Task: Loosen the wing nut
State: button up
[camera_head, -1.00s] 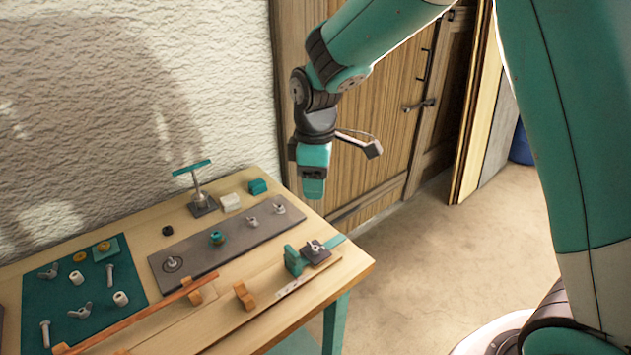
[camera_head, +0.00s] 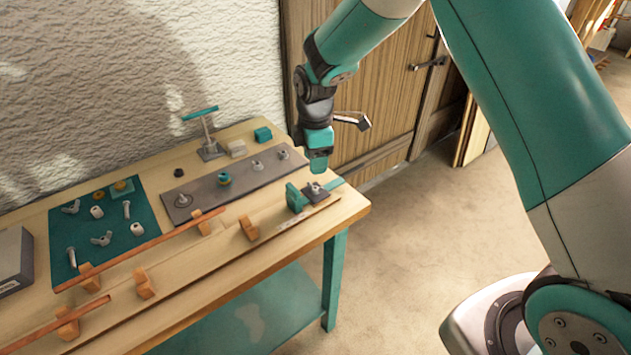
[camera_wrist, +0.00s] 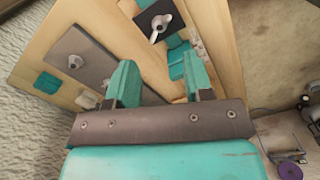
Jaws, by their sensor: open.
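A grey metal wing nut (camera_head: 315,187) sits on a small dark plate (camera_head: 323,196) near the right end of the workbench, beside a green block (camera_head: 296,198). In the wrist view the wing nut (camera_wrist: 158,26) shows near the top on the dark plate (camera_wrist: 170,12), beyond the fingers. My gripper (camera_head: 318,168) points down just above and behind this fixture in the head view. It is open and empty; its two green fingers (camera_wrist: 160,75) stand apart in the wrist view. No contact with the nut shows.
A grey plate (camera_head: 238,179) with several fasteners lies behind. A teal mat (camera_head: 110,240) holds loose hardware. A T-handled stand (camera_head: 207,135) rises at the back. Orange laths (camera_head: 150,246) rest on wooden blocks. Floor is clear right of the bench (camera_head: 150,320).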

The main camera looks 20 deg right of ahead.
aim_at(315, 188)
notch_tip(315, 188, down, 8)
jog(key=shift+f+p, duration=0.1)
jog(key=shift+p, duration=0.55)
jog(key=shift+c, duration=0.4)
